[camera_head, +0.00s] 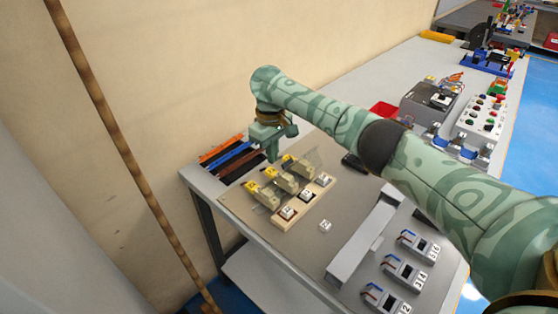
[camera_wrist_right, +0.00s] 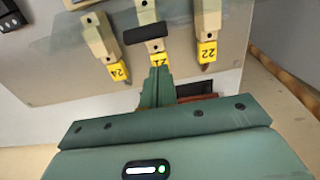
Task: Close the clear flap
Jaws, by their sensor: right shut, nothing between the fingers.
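The clear flap (camera_head: 313,160) is a faint see-through sheet by the row of beige blocks with yellow labels (camera_head: 271,174). Its edges are hard to make out in the head view, and I cannot tell its exact angle. In the wrist view a see-through sheet (camera_wrist_right: 60,72) spreads across the blocks, with a black bar (camera_wrist_right: 146,33) that looks like its handle. My right gripper (camera_head: 272,155) is shut and empty, just behind the labelled blocks. In the wrist view its fingertips (camera_wrist_right: 159,72) point toward the middle block, below the black bar. My left gripper is not in view.
White-topped numbered keys (camera_head: 287,212) sit on a wooden base in front of the blocks. A loose white cube (camera_head: 325,225) lies nearby. Orange, blue and dark bars (camera_head: 232,160) lie at the table's left edge. A grey rail (camera_head: 362,243) and several grey modules (camera_head: 403,270) stand nearer.

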